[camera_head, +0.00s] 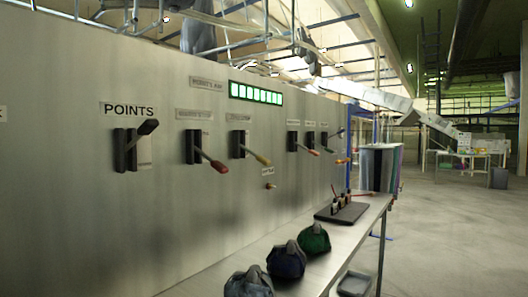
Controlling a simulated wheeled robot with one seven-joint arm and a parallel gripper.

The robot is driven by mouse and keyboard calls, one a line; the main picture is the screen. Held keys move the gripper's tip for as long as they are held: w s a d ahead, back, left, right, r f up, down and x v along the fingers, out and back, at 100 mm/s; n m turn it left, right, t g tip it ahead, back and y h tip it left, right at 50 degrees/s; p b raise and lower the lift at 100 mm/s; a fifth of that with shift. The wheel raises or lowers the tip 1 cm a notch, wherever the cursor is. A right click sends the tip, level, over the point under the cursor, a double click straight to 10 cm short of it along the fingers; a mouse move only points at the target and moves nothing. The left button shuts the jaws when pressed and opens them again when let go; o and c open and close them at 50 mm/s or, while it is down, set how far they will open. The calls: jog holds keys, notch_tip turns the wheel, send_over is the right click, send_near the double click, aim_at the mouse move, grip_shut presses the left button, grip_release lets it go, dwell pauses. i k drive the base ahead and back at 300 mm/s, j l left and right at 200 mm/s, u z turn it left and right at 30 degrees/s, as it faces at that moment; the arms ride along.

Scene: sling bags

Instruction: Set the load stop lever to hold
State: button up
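A grey metal panel (60,200) carries several levers. The lever under the POINTS sign (128,109) has a black handle (150,127) tilted up to the right. To its right, a red-handled lever (218,166) and a yellow-handled lever (262,159) point down to the right. Farther along are a small red-tipped lever (313,153), a green-tipped lever (329,150) and a dark-tipped lever (340,131) angled upward. The other labels are too small to read, so I cannot tell which is the load stop lever. My gripper is not in view.
A lit green indicator strip (255,93) sits above the levers. Below, a metal bench (340,235) holds several dark bags, including a green one (314,239), and a black tray (341,212). Open floor (460,230) lies right.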

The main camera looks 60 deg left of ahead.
aim_at(260, 158)
jog(key=u, duration=2.05)
jog(key=i+l+u, duration=0.35)
jog(key=l, duration=0.2)
jog(key=i+l+u, duration=0.3)
jog(key=l, duration=0.4)
jog(key=i+l+u, duration=0.2)
jog(key=l, duration=0.15)
jog(key=i+l+u, duration=0.15)
jog(key=l, duration=0.25)
